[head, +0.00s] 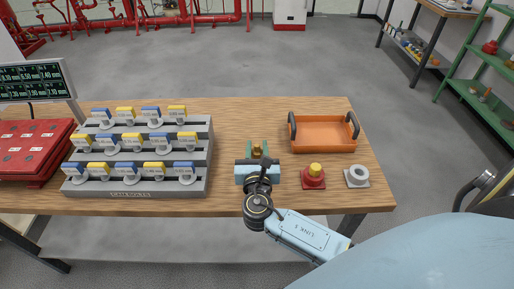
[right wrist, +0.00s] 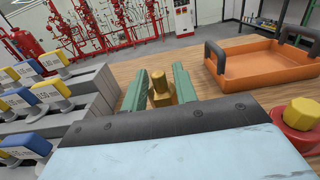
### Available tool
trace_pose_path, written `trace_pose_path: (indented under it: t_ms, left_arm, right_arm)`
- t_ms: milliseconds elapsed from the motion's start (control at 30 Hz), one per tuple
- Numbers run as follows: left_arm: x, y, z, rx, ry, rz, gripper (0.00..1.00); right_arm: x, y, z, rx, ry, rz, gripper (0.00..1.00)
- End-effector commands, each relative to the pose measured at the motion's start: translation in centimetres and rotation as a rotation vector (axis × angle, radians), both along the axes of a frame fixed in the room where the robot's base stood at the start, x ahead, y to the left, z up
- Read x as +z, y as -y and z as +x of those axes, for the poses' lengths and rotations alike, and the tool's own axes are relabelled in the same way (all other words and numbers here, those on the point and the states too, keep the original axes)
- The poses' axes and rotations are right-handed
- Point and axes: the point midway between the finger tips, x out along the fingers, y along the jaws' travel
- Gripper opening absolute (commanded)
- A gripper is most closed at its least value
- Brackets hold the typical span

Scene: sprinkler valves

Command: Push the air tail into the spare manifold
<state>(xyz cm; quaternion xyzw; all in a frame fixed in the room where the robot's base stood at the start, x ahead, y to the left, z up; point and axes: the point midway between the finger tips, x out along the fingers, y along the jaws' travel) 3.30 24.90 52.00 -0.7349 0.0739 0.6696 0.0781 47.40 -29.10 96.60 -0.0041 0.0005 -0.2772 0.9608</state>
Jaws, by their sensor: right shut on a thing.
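My right gripper (head: 257,148) reaches over the table's front half, its green fingers pointing away from me. It is shut on a brass fitting, which looks like the air tail and stands between the fingers in the right wrist view (right wrist: 160,92). The fitting's lower end is hidden. Right of the gripper, apart from it, is a red block with a yellow top (head: 314,177). Further right is a grey ring on a square plate (head: 357,177). I cannot tell which thing is the spare manifold. My left gripper is not in view.
An orange tray (head: 325,145) lies at the back right. A red panel (head: 32,148) and a screen (head: 32,80) are far left.

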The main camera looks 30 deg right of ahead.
Motion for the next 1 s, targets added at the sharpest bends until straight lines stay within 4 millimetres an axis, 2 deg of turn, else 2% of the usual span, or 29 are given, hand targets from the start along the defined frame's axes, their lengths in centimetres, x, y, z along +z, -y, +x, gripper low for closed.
trace_pose_path:
  t_ms: [833, 867, 1000]
  left_arm:
    - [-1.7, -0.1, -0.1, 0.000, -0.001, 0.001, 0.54]
    - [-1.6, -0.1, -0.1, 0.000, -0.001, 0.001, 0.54]
    - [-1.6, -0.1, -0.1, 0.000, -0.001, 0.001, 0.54]
  right_arm:
    - [-2.2, 0.0, 0.0, 0.000, 0.001, 0.000, 0.00]
    - [-2.1, 0.0, 0.0, 0.000, 0.001, 0.000, 0.32]
    - [-2.0, 0.0, 0.0, 0.000, 0.001, 0.000, 0.51]
